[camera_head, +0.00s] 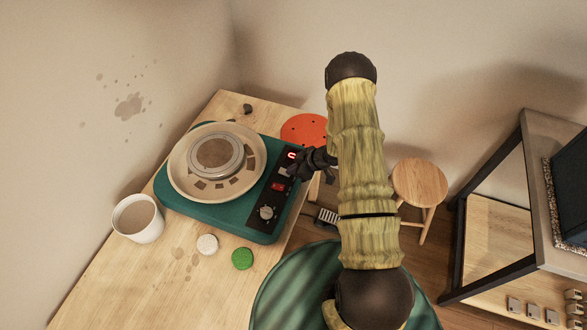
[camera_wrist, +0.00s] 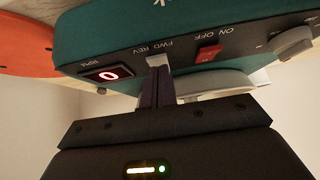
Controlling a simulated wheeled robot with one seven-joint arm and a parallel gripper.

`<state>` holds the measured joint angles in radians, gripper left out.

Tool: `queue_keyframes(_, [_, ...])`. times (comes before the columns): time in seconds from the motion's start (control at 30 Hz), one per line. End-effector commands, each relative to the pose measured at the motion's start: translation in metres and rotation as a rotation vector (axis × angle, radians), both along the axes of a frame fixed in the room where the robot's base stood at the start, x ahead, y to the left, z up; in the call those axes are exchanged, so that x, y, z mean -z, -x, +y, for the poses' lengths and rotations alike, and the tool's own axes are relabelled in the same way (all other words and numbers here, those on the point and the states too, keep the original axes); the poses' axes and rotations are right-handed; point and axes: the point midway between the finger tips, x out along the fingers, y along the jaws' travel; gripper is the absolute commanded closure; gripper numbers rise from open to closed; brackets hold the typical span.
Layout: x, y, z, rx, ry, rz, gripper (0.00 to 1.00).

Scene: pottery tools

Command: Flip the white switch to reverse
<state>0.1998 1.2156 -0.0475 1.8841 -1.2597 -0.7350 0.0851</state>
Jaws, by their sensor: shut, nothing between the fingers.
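The pottery wheel's teal base (camera_head: 208,212) sits on the wooden table, with a black control panel (camera_head: 258,224) along its right side. In the wrist view the small white switch (camera_wrist: 155,61) is on the panel beside the FWD and REV labels, between the lit RPM display (camera_wrist: 108,74) and the red ON/OFF switch (camera_wrist: 208,54). My gripper (camera_wrist: 158,72) is shut and empty, its fingertips right at the white switch; I cannot tell whether they touch it. The display reads 0.
A grey knob (camera_head: 266,212) is at the panel's near end. A tan wheel pan (camera_head: 232,187), a white cup (camera_head: 138,218), and white (camera_head: 207,244) and green (camera_head: 242,258) round pieces are on the table's left and front. An orange disc (camera_head: 304,129) is behind my gripper.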

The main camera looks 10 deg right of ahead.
Motion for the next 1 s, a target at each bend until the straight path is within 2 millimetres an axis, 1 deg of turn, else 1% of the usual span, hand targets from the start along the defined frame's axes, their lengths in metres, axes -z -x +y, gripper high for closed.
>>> queue_keyframes(0.03, [-0.004,0.0,-0.001,0.001,0.0,0.0,1.0])
queue_keyframes(0.23, [-0.012,0.0,-0.001,0.001,0.0,0.0,1.0])
queue_keyframes(0.7, [-0.015,0.0,-0.001,0.001,0.0,0.0,1.0])
queue_keyframes(0.87, [-0.027,0.0,-0.001,0.0,0.0,0.0,1.0])
queue_keyframes(1.0, [-0.043,0.001,-0.002,-0.001,0.0,0.001,1.0])
